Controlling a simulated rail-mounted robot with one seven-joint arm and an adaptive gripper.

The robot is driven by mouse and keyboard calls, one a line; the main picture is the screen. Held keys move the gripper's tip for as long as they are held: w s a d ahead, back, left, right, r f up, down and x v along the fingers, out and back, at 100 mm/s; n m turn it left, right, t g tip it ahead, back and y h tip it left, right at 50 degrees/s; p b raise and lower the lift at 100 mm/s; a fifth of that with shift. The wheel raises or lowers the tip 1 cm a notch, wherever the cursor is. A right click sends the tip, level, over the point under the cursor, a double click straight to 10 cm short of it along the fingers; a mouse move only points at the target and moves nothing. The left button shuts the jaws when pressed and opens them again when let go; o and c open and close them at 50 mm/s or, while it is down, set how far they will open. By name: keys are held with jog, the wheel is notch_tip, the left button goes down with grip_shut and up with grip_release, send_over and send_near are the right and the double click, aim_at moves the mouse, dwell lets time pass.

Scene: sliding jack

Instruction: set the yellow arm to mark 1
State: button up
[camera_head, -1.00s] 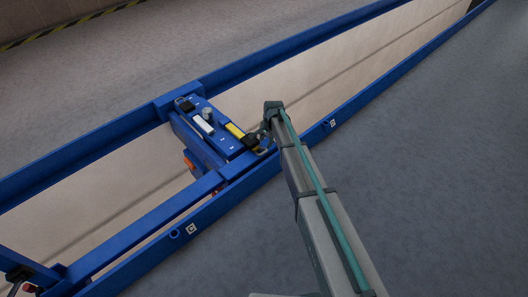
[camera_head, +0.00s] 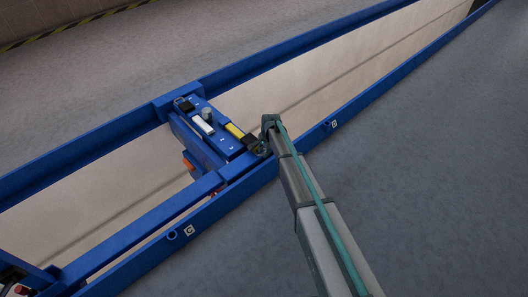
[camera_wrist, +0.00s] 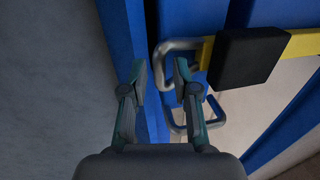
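The blue sliding jack (camera_head: 207,145) spans the two blue rails, with small white marks on its top too small to read. The yellow arm (camera_head: 235,131) lies at its near right end. In the wrist view the yellow arm (camera_wrist: 302,43) carries a black block (camera_wrist: 248,58) and ends in a bent metal handle (camera_wrist: 176,45). In the head view my gripper (camera_head: 264,147) is beside the yellow arm's end, partly hidden.
A white arm (camera_head: 203,125) and a grey knob (camera_head: 207,114) are also on the jack. A second metal loop (camera_wrist: 190,128) shows below the first. The near blue rail (camera_head: 305,143) runs close under my arm. Grey floor to the right is clear.

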aim_at(242, 133)
grip_shut()
jog(key=shift+w+a, duration=0.1)
jog(key=w+a+p, duration=0.4)
jog(key=w+a, duration=0.1)
jog(key=a, duration=0.1)
jog(key=w+a+p, duration=0.4)
jog(key=w+a, duration=0.2)
jog(key=shift+p, duration=0.35)
jog(key=shift+w, duration=0.1)
jog(key=shift+o, duration=1.6)
grip_release()
